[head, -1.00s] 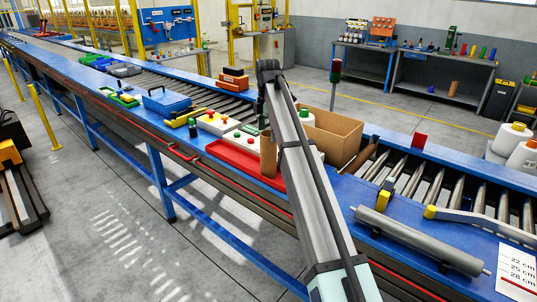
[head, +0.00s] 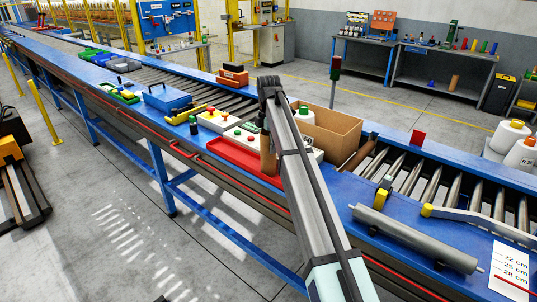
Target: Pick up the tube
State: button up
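A brown cardboard tube (head: 267,158) stands upright at the right end of the red tray (head: 232,154), partly behind my arm. My gripper (head: 263,124) points down just above the tube's top. Its fingers are dark, small and partly hidden by my forearm. I cannot tell whether they touch the tube or are open or shut. A second brown tube (head: 357,160) lies on the rollers beside the open cardboard box (head: 335,138).
A grey cylinder (head: 415,240) lies on the blue frame at right, near a yellow-tipped bar (head: 475,219) and a paper listing lengths (head: 511,268). A control box with buttons (head: 217,121) and a blue case (head: 167,99) stand left of my gripper.

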jog(key=shift+r, duration=0.2)
jog(key=shift+r+p, duration=1.5)
jog(key=shift+r, duration=8.35)
